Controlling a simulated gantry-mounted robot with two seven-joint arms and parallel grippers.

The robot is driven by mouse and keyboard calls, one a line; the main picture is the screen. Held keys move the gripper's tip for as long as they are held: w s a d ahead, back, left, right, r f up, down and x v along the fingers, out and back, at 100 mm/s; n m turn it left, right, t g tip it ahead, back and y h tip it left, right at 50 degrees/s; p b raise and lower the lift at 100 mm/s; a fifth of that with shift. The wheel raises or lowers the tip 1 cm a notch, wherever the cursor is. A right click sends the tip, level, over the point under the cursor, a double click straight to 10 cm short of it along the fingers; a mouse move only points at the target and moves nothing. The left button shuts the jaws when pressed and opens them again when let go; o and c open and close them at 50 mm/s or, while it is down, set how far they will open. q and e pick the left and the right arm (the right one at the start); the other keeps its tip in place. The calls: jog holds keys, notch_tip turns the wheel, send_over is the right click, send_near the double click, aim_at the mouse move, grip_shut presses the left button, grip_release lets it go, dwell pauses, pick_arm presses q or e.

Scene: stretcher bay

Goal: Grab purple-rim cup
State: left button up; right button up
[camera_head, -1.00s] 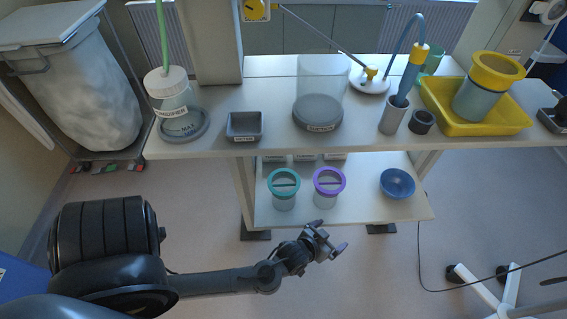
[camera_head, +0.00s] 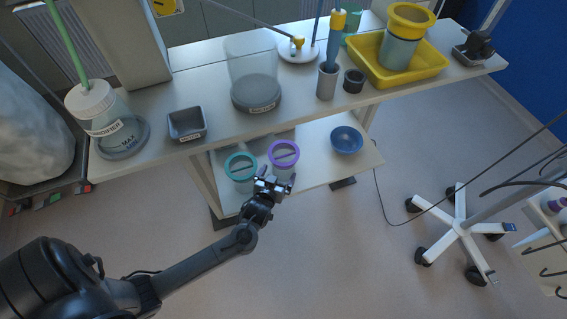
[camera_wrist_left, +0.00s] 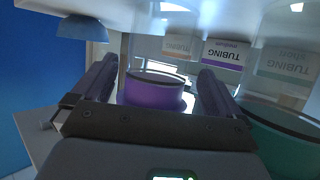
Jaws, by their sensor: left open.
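The purple-rim cup (camera_head: 284,154) stands on the lower shelf of the table, upright, with a teal-rim cup (camera_head: 241,166) just to its left. My left gripper (camera_head: 275,181) is at the shelf's front edge, just in front of the purple-rim cup. In the left wrist view the purple rim (camera_wrist_left: 155,92) shows between the two spread fingers, and nothing is visibly clamped. The teal rim (camera_wrist_left: 278,145) is at the right there, close beside one finger. The gripper hides part of the purple-rim cup's lower body in the head view. My right gripper is not seen.
The tabletop (camera_head: 205,95) overhangs the lower shelf (camera_head: 318,172). Above stand a humidifier jar (camera_head: 103,115), a grey tray (camera_head: 187,124) and a yellow tray (camera_head: 430,63). A wheeled stand (camera_head: 459,226) is on the right.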

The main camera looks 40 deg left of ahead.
aim_at(280, 172)
pick_arm(q)
jog(key=b+x, duration=0.1)
jog(key=x, duration=0.2)
jog(key=shift+w+a+f, duration=0.1)
jog(key=shift+w+f, duration=0.05)
jog(key=shift+w, duration=0.05)
jog(key=shift+w+a+f+b, duration=0.1)
jog(key=shift+w+b, duration=0.1)
jog(key=shift+w, duration=0.1)
jog(key=shift+w+a+f+b, duration=0.1)
jog(key=shift+w+a+b, duration=0.1)
jog(key=shift+w, duration=0.1)
jog(key=shift+d, duration=0.1)
jog(key=c, duration=0.7)
jog(key=shift+r, duration=0.15)
